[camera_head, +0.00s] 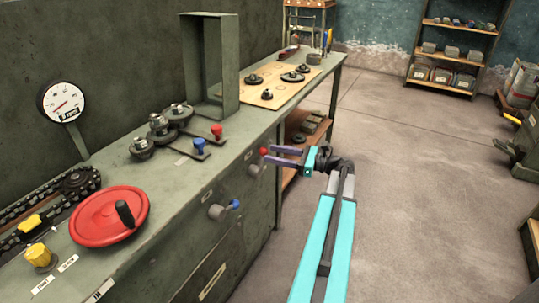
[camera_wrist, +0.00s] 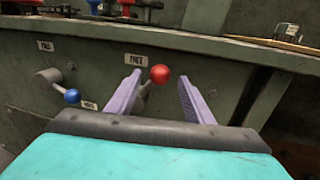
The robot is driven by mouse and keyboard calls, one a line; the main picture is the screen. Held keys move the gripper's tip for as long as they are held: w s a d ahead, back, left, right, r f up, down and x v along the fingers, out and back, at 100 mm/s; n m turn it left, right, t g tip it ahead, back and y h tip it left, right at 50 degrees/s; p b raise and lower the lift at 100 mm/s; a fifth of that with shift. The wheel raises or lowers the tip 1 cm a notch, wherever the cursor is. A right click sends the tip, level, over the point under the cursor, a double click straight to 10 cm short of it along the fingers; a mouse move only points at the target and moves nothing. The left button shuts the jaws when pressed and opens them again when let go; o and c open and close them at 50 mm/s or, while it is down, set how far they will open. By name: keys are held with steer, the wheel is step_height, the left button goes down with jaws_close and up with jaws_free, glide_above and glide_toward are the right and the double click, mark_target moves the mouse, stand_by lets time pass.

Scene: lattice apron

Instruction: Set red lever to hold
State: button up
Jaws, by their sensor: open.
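The red lever on the bench's front panel has a red ball knob (camera_head: 264,151), also visible in the wrist view (camera_wrist: 160,73). Its shaft slants up and right there, partly hidden behind the left finger. A small label (camera_wrist: 136,59) above it appears to read FREE; its hold label is not seen. My gripper (camera_head: 269,155) is open at the panel. In the wrist view its two purple fingers (camera_wrist: 160,78) stand on either side of the red knob, with visible gaps. I cannot tell whether the fingertips reach past the knob in depth.
A blue-knobbed lever (camera_head: 235,204) is to the left on the same panel, pointing down-right in the wrist view (camera_wrist: 72,96). On the bench top (camera_head: 110,270) are a red handwheel (camera_head: 95,218) and small red (camera_head: 217,130) and blue (camera_head: 199,145) knobs.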

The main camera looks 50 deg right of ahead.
steer(key=shift+x, duration=1.25)
jaws_close()
